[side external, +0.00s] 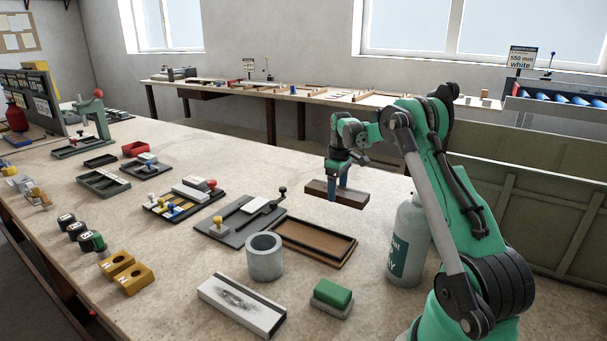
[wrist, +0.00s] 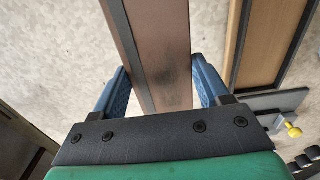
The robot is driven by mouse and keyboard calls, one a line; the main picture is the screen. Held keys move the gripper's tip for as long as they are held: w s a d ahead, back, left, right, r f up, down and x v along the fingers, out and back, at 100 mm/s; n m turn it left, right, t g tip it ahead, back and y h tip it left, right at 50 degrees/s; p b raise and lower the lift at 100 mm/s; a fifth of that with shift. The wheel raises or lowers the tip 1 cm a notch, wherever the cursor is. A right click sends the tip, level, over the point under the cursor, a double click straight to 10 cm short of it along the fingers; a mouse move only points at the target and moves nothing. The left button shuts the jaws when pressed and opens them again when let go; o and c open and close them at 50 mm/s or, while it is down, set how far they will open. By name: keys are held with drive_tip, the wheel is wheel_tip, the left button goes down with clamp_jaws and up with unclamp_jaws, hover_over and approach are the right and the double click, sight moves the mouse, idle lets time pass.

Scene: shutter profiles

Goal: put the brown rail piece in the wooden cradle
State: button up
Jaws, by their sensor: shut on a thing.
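The brown rail piece (side external: 325,194) is held crosswise by my gripper (side external: 340,186) over the right part of the bench; its exact height is hard to tell. In the wrist view the rail (wrist: 160,45) runs lengthwise between the blue fingers of my gripper (wrist: 163,88), with a dark strip along its left side. My gripper is shut on it. The wooden cradle (side external: 312,241), a shallow brown tray with a dark rim, lies on the bench, nearer the camera than the rail. It appears empty. Part of it shows right of the rail in the wrist view (wrist: 266,45).
A grey plate fixture (side external: 225,226) with a yellow knob adjoins the cradle's left side. A spray bottle (side external: 405,245) stands right of the cradle.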

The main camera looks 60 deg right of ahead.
sight(336, 214)
drive_tip(key=shift+f, duration=2.3)
drive_tip(key=shift+f, duration=0.2)
drive_tip(key=o, duration=1.3)
drive_tip(key=shift+w+a+r, duration=0.1)
drive_tip(key=shift+a+r, duration=0.05)
drive_tip(key=shift+r, duration=1.35)
drive_tip(key=shift+w+a+r, duration=0.1)
drive_tip(key=shift+r, duration=1.4)
drive_tip(key=w+a+r+t+h, duration=0.1)
drive_tip(key=a+r, duration=0.3)
drive_tip(key=a, duration=0.2)
drive_tip(key=w+a+r+t, duration=0.1)
drive_tip(key=w+a+r, duration=0.15)
drive_tip(key=a, duration=0.35)
drive_tip(key=s+a+t, duration=0.2)
drive_tip(key=s+a, duration=0.2)
drive_tip(key=a, duration=0.5)
drive_tip(key=s+a+t+y, duration=0.1)
drive_tip(key=s+a+t, duration=0.2)
drive_tip(key=a, duration=0.7)
drive_tip(key=shift+s+a+r, duration=0.25)
drive_tip(key=shift+s+r, duration=0.2)
drive_tip(key=shift+s, duration=0.65)
